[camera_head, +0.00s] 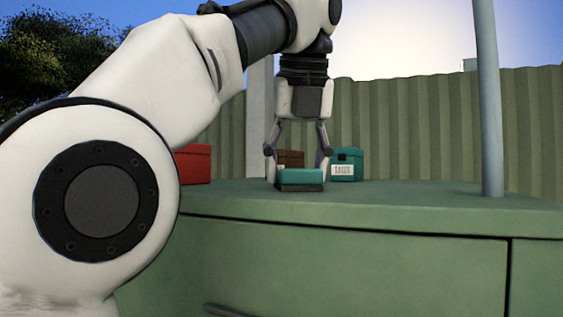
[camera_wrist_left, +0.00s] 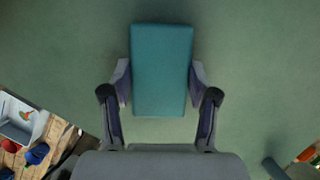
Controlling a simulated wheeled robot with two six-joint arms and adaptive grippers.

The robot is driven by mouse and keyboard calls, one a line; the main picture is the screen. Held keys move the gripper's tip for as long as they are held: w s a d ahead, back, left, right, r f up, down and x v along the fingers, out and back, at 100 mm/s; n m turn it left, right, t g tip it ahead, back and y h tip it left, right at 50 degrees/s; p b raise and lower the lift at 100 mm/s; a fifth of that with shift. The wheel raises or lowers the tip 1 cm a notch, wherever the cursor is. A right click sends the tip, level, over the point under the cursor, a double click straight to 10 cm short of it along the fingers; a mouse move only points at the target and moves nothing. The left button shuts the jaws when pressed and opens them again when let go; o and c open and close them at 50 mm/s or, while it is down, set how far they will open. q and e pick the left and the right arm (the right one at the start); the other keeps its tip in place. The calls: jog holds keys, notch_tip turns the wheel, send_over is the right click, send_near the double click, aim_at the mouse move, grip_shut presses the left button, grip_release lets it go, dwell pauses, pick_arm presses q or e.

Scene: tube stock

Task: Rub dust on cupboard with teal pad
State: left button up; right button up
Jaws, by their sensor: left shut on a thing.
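The teal pad (camera_head: 300,178) is a block with a dark underside, at or just above the top of the green cupboard (camera_head: 400,210). My left gripper (camera_head: 298,172) points down and is shut on the pad's two sides. In the left wrist view the pad (camera_wrist_left: 161,70) lies between the fingers (camera_wrist_left: 160,85), with green surface all around it. I cannot tell whether the pad touches the top. No dust can be made out in either view. My right gripper is not in view.
A red box (camera_head: 193,163), a brown box (camera_head: 291,159) and a teal labelled box (camera_head: 346,164) stand behind on the top. A grey post (camera_head: 488,100) rises at the right. The top between the pad and the post looks clear. A grey bin (camera_wrist_left: 20,120) shows lower left.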

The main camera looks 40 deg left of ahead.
aim_at(242, 188)
pick_arm(q)
jog(key=shift+d, duration=0.35)
jog(key=shift+d+f, duration=0.1)
jog(key=shift+d, duration=0.05)
jog(key=shift+s+d+b, duration=0.15)
jog(key=shift+s+b, duration=0.25)
jog(key=shift+b, duration=0.4)
jog(key=shift+s+a, duration=0.2)
jog(key=shift+a, duration=0.05)
jog(key=shift+s+a+r, duration=0.1)
jog(key=shift+s+a, duration=0.1)
jog(key=shift+a, duration=0.55)
jog(key=shift+s+a+r, duration=0.1)
jog(key=shift+s+a, duration=0.05)
jog(key=shift+a, duration=0.55)
jog(key=shift+s+a+f+b, duration=0.1)
jog(key=shift+s+a+b, duration=0.1)
jog(key=shift+a+b, duration=0.45)
jog(key=shift+s+a, duration=0.2)
jog(key=shift+a, duration=0.7)
jog(key=shift+s+a+f, duration=0.15)
jog(key=shift+a, duration=0.4)
jog(key=shift+s+a, duration=0.2)
jog(key=shift+a, duration=0.4)
